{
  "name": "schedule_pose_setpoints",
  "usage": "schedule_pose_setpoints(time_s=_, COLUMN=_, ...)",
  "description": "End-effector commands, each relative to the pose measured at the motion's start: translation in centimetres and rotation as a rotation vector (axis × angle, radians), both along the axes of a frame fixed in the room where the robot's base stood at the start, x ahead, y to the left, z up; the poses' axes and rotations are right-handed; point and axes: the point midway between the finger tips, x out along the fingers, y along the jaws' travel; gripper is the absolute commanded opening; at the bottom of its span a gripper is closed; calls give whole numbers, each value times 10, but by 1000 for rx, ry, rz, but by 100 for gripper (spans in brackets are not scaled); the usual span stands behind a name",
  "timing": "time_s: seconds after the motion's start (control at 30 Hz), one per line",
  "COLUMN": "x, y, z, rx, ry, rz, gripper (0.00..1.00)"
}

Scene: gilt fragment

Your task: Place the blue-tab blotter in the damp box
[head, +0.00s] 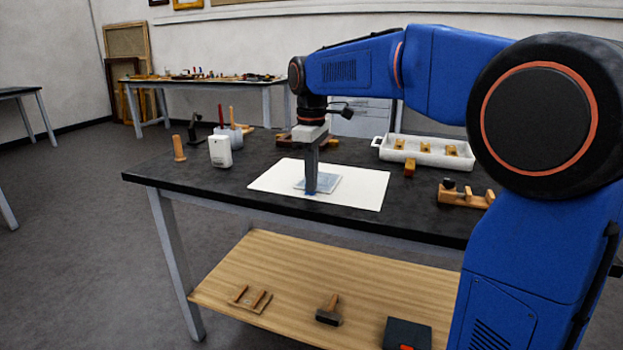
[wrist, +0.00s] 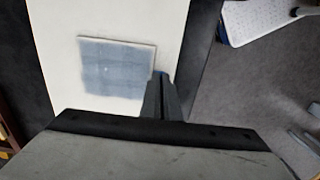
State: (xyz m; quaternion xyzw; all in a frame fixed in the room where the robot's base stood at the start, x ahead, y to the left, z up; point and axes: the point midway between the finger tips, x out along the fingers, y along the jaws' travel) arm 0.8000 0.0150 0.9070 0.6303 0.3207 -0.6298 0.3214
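The blotter is a pale blue-grey square (head: 325,182) lying about flat on a white sheet (head: 365,188); it also shows in the wrist view (wrist: 117,68). A small blue tab (head: 311,194) shows at its near edge, right at my fingertips. My gripper (head: 311,188) points straight down there. In the wrist view its fingers (wrist: 161,80) are close together at the blotter's corner, with a bit of blue between the tips. They look shut on the tab. A white tray (head: 386,154) with several yellowish blocks stands at the back right; I cannot tell whether it is the damp box.
A white bottle-like device (head: 220,151), a wooden peg (head: 179,149) and a tool cup (head: 229,138) stand left. A wooden tool (head: 464,197) lies right. The wrist view shows a white perforated tray (wrist: 262,18) beyond the table edge. Black tabletop in front of the sheet is clear.

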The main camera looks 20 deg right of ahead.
Motion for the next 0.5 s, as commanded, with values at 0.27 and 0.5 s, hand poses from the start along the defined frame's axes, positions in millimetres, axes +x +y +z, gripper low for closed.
schedule_pose_setpoints(time_s=0.27, x=0, y=0, z=0, rx=0, ry=0, rz=0, gripper=21)
schedule_pose_setpoints(time_s=0.5, x=0, y=0, z=8, rx=0, ry=-1, rz=0, gripper=21)
